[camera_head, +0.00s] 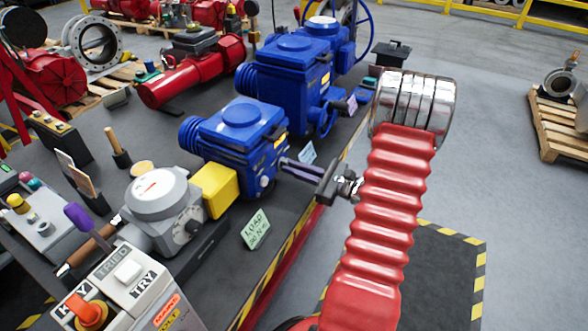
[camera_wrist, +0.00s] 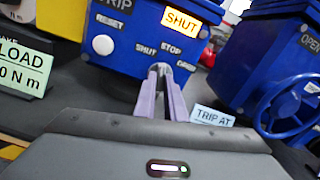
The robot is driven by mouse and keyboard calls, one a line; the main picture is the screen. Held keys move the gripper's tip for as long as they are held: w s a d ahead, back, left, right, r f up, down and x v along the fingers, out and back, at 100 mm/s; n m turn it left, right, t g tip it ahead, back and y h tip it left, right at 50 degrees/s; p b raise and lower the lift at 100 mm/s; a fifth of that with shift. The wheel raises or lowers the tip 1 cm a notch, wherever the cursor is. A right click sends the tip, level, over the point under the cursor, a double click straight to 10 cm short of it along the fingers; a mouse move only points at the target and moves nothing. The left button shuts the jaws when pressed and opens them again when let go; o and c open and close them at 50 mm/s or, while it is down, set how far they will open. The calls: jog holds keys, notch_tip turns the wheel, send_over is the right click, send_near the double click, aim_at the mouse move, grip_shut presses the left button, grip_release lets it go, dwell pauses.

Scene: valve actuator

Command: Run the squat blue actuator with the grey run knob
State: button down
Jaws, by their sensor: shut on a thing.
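The squat blue actuator (camera_head: 236,128) stands on the dark bench in the head view, joined to a yellow block and a round grey unit. Its front face (camera_wrist: 120,72) fills the upper middle of the wrist view, with a lit SHUT window (camera_wrist: 180,20), a white RESET button (camera_wrist: 103,45) and SHUT, STOP and OPEN marks. My gripper (camera_wrist: 161,70) has its purple fingers closed together at the run knob, just under the STOP mark. The knob is mostly hidden by the fingertips, so its pointing direction is unclear. The gripper (camera_head: 286,163) reaches the actuator from the right in the head view.
A taller blue actuator (camera_head: 295,82) with a handwheel (camera_wrist: 287,105) stands close on the right. A green load card (camera_head: 255,229) and a TRIP AT card (camera_wrist: 213,116) stand nearby. A grey KEY/TRY box (camera_head: 125,285) is at front left. Open floor lies right of the bench.

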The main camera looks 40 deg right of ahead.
jog(key=shift+a+f+m, duration=0.15)
jog(key=shift+m, duration=1.05)
jog(key=c, duration=1.8)
grip_release()
jog(key=v, duration=1.4)
jog(key=shift+w, duration=0.1)
